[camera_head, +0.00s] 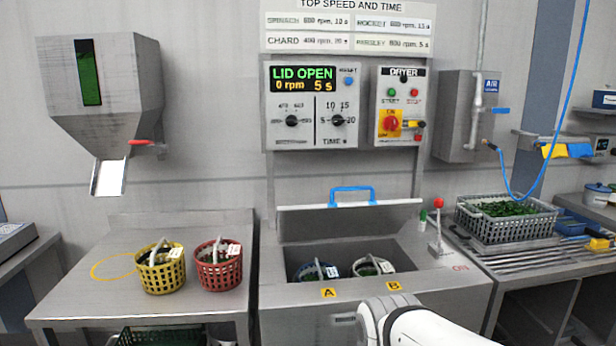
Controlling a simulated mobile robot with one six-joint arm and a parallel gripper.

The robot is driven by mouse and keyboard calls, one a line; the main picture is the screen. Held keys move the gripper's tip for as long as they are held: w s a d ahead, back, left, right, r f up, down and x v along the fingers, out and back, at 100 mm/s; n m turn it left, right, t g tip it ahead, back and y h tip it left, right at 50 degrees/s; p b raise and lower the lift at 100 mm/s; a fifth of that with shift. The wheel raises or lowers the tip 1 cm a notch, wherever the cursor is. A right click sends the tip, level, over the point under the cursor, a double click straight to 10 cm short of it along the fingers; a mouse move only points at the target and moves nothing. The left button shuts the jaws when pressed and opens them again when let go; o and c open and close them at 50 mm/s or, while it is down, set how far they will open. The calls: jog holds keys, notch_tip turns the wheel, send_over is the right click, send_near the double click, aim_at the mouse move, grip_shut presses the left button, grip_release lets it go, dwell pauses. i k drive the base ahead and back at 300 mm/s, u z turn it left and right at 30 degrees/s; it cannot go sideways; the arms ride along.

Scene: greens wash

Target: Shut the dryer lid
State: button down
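The dryer (375,302) stands in the middle with its lid (350,205) raised at the back of the opening. A blue handle (352,190) stands on top of the lid. Inside the opening, a blue basket (317,270) sits behind label A and a white basket (372,265) behind label B. The panel display (303,79) reads "LID OPEN", 0 rpm, 5 s. My white arm reaches in from the bottom right, in front of the dryer. My gripper cannot be made out in this view.
A lever with a red knob (438,204) stands right of the opening. Yellow (161,271) and red (219,267) baskets sit on the left table. A grey crate of greens (506,219) is at right. A blue hose (566,90) hangs there.

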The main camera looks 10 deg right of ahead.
aim_at(331, 221)
jog(key=i, duration=1)
